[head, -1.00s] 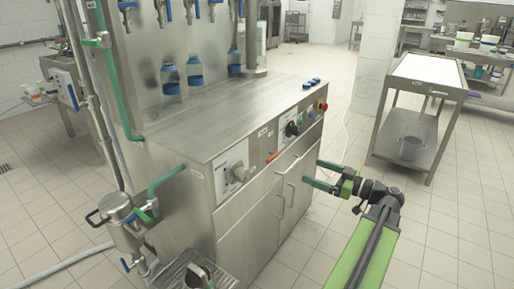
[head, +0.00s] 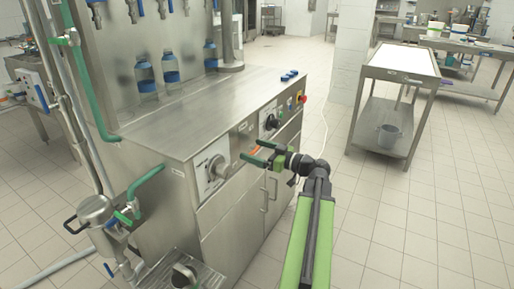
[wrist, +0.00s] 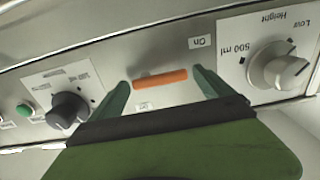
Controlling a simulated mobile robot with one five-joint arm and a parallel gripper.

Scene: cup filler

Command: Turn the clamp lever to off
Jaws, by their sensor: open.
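The clamp lever is a short orange bar (wrist: 160,78) on the steel front panel (wrist: 196,98). In the wrist view it lies nearly level, its right end slightly higher. An upside-down "On" label (wrist: 195,43) sits above its right end, and a second small label (wrist: 145,106), too small to read, sits below it. My gripper (wrist: 161,80) is open, with one green finger on each side of the lever and apart from it. In the head view my gripper (head: 252,151) is at the panel, and a bit of the orange lever (head: 254,152) shows between the fingers.
A "500 ml" height knob (wrist: 280,67) is close on the right in the wrist view. A black knob (wrist: 68,110) and a green button (wrist: 25,110) are on the left. Cabinet doors with handles (head: 264,198) lie below the panel.

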